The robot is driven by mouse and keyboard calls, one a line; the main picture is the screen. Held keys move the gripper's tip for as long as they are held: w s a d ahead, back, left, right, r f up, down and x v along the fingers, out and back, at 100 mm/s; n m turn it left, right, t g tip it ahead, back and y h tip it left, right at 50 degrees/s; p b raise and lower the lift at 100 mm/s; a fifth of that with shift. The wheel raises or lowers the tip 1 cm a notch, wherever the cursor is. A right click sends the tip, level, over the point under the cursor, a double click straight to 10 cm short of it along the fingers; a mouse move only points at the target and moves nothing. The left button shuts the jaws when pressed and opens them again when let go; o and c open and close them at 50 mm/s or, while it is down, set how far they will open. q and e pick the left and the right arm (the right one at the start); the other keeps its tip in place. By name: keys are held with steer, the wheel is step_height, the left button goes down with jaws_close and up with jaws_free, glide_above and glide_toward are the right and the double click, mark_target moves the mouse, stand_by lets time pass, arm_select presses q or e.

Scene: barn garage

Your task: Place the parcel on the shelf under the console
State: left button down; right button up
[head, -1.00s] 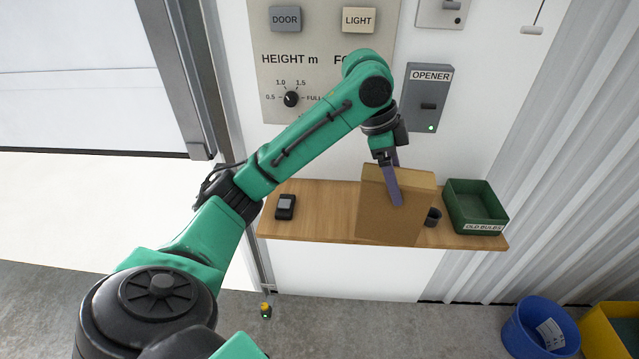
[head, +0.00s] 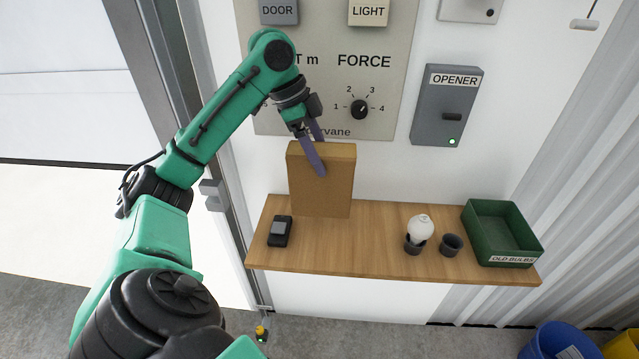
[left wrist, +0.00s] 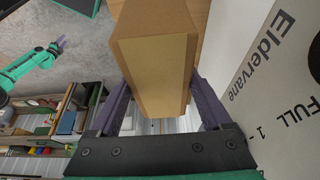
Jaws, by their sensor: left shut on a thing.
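The parcel (head: 318,187), a brown cardboard box with a paler tape strip, is upright over the left half of the wooden shelf (head: 370,238) under the console (head: 330,85). I cannot tell whether its bottom touches the shelf. My left gripper (head: 318,158) is shut on the parcel near its top. In the left wrist view the parcel (left wrist: 155,70) sits between the two purple fingers (left wrist: 165,105). My right gripper (left wrist: 58,44) is small at the upper left of that view; its jaw state is unclear.
On the shelf, a dark handheld device (head: 280,231) lies left of the parcel. A white bulb in a dark cup (head: 420,230), an empty dark cup (head: 451,245) and a green OLD BULBS bin (head: 503,233) stand to the right. Bare shelf lies between parcel and bulb.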

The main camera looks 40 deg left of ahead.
mark_target(299, 148)
arm_select(q)
step_height(299, 148, down, 8)
steer(key=shift+w+a+f+b, duration=0.1)
steer(key=shift+f+b, duration=0.1)
steer(key=shift+b, duration=0.1)
steer(key=shift+a+f, duration=0.15)
steer(key=shift+f, duration=0.05)
arm_select(e)
steer(key=shift+w+a+f, duration=0.5)
steer(key=shift+a+f, duration=0.1)
arm_select(q)
jaws_free()
steer(key=shift+r, duration=0.1)
arm_select(e)
steer(key=shift+d, duration=0.1)
arm_select(q)
steer(key=shift+r, duration=0.15)
steer(key=v, duration=1.1)
steer(key=shift+a+r+p, duration=0.15)
steer(key=shift+r+p, duration=0.15)
steer(key=shift+p, duration=0.1)
arm_select(e)
steer(key=shift+d+r, duration=0.15)
steer(key=shift+r, duration=0.25)
arm_select(q)
steer(key=shift+f, duration=0.15)
arm_select(e)
steer(key=shift+s, duration=0.1)
